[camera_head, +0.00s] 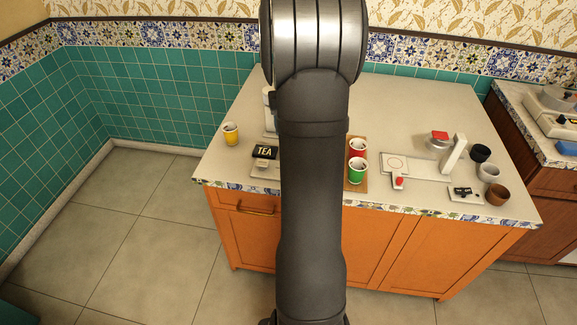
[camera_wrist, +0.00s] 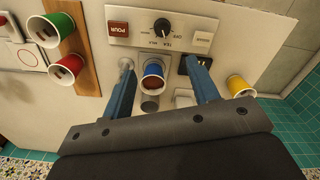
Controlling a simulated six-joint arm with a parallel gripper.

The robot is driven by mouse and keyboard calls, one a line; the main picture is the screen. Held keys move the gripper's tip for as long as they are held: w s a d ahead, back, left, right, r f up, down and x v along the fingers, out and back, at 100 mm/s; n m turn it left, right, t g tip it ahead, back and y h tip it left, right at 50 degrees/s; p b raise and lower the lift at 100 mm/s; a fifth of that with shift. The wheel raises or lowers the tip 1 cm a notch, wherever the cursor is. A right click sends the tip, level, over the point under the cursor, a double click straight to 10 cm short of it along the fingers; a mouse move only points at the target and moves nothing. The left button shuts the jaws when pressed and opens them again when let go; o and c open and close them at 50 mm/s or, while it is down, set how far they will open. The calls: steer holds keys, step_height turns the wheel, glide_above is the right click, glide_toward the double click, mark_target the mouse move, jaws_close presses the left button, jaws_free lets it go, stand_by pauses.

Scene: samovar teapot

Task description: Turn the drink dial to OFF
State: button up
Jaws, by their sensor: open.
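In the wrist view, the drink dial (camera_wrist: 162,27) is a round black knob on a pale panel (camera_wrist: 205,22). OFF and TEA are printed around it, with other small words; which one its pointer faces is too small to tell. A red POUR button (camera_wrist: 118,28) sits to its left. My gripper (camera_wrist: 158,66) is open, its two blue fingers apart and short of the panel in the picture. The dial lies beyond the fingertips, roughly centred between them, and nothing visible touches it. In the head view, my arm hides the dial and gripper.
A blue cup (camera_wrist: 152,70) shows between my fingers. A yellow cup (camera_wrist: 240,86) is to the right; red (camera_wrist: 61,23) and green (camera_wrist: 66,69) cups are left. In the head view, a TEA sign (camera_head: 265,152) stands left of my arm. The counter's back right (camera_head: 425,95) is clear.

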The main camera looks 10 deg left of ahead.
steer(key=shift+m, duration=0.4)
steer(key=f, duration=1.6)
steer(key=shift+s+a+f, duration=0.1)
steer(key=shift+a+f, duration=0.15)
steer(key=shift+f, duration=0.1)
steer(key=c, duration=1)
